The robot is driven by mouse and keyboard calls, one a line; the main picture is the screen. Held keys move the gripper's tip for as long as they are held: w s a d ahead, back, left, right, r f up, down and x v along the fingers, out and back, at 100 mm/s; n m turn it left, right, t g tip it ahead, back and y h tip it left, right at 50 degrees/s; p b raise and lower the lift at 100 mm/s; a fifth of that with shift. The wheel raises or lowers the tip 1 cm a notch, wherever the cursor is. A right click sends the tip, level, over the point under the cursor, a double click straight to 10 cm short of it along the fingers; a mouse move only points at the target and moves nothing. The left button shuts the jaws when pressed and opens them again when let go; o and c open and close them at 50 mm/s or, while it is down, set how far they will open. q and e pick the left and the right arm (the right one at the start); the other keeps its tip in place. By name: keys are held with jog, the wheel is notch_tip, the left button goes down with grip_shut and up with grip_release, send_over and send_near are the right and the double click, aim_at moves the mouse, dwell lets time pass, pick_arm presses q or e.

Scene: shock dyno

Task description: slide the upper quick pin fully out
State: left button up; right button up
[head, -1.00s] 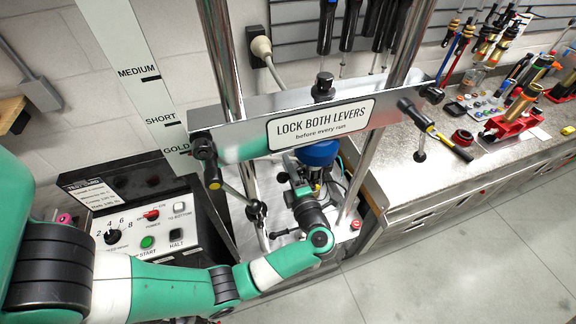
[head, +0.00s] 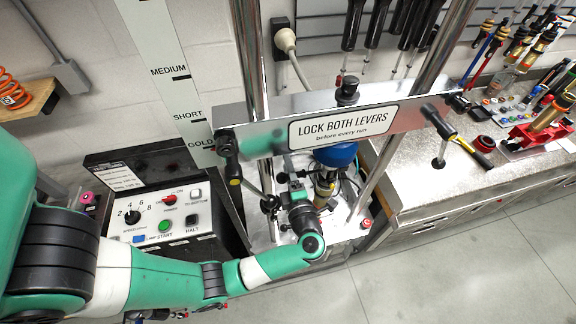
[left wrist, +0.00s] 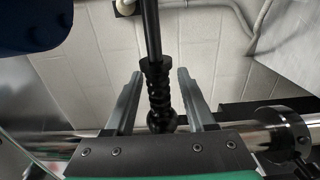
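I cannot make out the upper quick pin for certain in either view. The shock's blue top (head: 336,154) sits under the crossbar (head: 290,128), with a gold body (head: 323,188) below it. My left gripper (head: 297,186) is beside the shock, small and partly hidden by its own wrist in the head view. In the left wrist view, its two grey fingers (left wrist: 160,97) stand apart, on either side of a black ribbed piece on a dark rod (left wrist: 158,82). Gaps show between that piece and both fingers. My right gripper is not in view.
Chrome posts (head: 248,60) flank the shock. A control box (head: 165,215) stands at left. A workbench (head: 440,170) with tools is at right. The floor (head: 450,280) in front is clear.

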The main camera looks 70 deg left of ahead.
pick_arm(q)
jog(key=s+d+b, duration=0.1)
jog(key=d, duration=1)
jog(key=shift+s+d+b, duration=0.2)
jog(key=shift+d+b, duration=0.05)
jog(key=shift+b, duration=0.15)
